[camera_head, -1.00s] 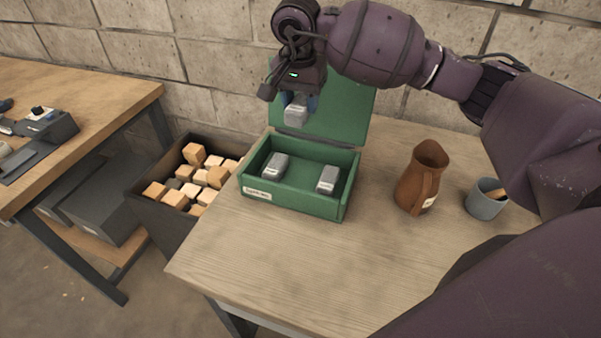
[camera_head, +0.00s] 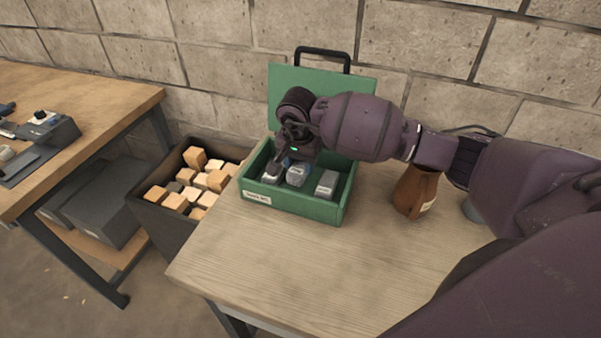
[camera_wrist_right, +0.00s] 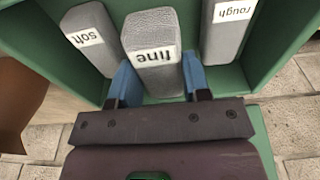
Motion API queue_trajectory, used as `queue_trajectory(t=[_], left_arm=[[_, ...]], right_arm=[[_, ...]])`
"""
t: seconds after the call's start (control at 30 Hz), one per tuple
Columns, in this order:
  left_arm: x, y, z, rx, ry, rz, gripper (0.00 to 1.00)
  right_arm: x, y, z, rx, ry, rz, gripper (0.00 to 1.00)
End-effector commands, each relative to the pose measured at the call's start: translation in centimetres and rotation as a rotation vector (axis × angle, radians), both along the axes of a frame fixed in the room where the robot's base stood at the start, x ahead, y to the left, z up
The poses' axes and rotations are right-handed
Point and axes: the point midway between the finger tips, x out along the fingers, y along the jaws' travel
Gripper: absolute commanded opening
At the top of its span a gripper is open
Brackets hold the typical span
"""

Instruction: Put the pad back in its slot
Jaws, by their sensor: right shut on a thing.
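A green box (camera_head: 300,207) with its lid (camera_head: 310,80) raised stands on the wooden table. My right gripper (camera_head: 294,164) is inside it, its blue fingers shut on the grey pad labelled "fine" (camera_wrist_right: 154,60), which also shows in the head view (camera_head: 297,176). The held pad is between the "rough" pad (camera_wrist_right: 229,28), at left in the head view (camera_head: 271,174), and the "soft" pad (camera_wrist_right: 92,38), at right in the head view (camera_head: 327,184). I cannot tell whether it touches the box floor. My left gripper is not in view.
A brown jug (camera_head: 412,193) stands right of the box, partly behind my right arm; a grey cup (camera_head: 472,209) is mostly hidden. A dark bin (camera_head: 160,215) of wooden blocks is at left. The table front is clear.

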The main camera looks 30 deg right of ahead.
Motion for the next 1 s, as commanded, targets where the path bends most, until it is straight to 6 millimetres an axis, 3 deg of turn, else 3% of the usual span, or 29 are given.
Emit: queue_trajectory(t=[0.27,0.7,0.73,0.87,1.0], left_arm=[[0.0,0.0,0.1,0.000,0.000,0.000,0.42],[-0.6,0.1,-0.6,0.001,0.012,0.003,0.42],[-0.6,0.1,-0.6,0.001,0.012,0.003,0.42],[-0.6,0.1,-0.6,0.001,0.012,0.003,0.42],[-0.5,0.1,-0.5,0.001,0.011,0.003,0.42]], right_arm=[[-0.1,0.1,-3.6,0.001,0.003,0.000,0.18],[0.0,0.0,-4.2,-0.001,0.002,0.001,0.18],[-0.1,0.0,-4.1,-0.001,0.002,0.001,0.47],[-0.1,0.0,-4.1,0.000,0.001,0.000,0.67],[-0.1,0.0,-4.1,0.000,0.001,0.000,0.69]])
